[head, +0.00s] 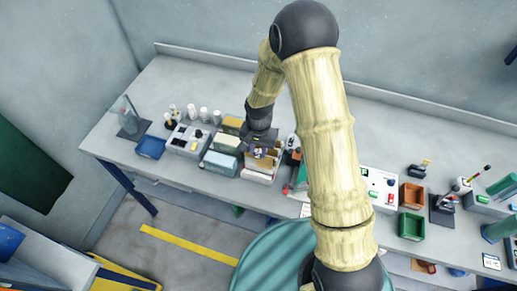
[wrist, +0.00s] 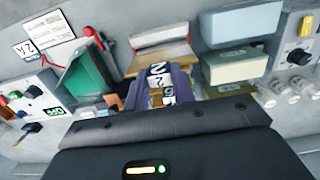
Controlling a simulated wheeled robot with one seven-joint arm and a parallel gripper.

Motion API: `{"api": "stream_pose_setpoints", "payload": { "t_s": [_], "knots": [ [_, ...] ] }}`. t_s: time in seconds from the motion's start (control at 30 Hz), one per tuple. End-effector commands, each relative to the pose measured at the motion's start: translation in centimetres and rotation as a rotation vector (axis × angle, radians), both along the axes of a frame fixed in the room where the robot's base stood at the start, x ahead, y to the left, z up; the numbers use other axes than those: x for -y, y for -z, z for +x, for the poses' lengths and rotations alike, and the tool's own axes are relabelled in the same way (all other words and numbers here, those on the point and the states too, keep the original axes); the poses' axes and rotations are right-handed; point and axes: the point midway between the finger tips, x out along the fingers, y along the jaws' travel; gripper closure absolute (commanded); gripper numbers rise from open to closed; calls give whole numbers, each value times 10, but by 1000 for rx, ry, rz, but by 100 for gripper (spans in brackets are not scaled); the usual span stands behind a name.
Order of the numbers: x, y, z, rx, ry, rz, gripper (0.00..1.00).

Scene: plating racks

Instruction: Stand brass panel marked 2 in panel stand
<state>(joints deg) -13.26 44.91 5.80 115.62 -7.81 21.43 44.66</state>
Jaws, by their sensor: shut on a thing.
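My gripper (head: 259,142) reaches down over the middle of the bench. In the wrist view my gripper (wrist: 158,92) has its dark jaws shut on a narrow brass-coloured panel (wrist: 156,101). White labels with dark marks show at the jaws, one of them looking like a 2. Tan, upright-looking boards (wrist: 160,57) in a pale holder (wrist: 160,34) are right beside the jaws; I cannot tell whether the held panel touches them. I cannot tell which thing is the panel stand.
Pale blocks (wrist: 238,66) stand close to the right of the jaws in the wrist view. In the head view, a blue bin (head: 151,147) and white cups (head: 204,114) are to the left. An orange-brown bin (head: 412,195) and a green bin (head: 411,226) are to the right.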

Motion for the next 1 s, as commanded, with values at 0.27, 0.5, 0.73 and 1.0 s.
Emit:
{"api": "stream_pose_setpoints", "payload": {
  "t_s": [0.27, 0.5, 0.73, 1.0],
  "knots": [
    [0, 12, 0, 0, 1, 0, 100],
    [0, 20, 0, 0, 0, 0, 100],
    [0, 28, 0, 0, 0, 0, 100],
    [0, 38, 0, 0, 1, 0, 100]
  ]
}}
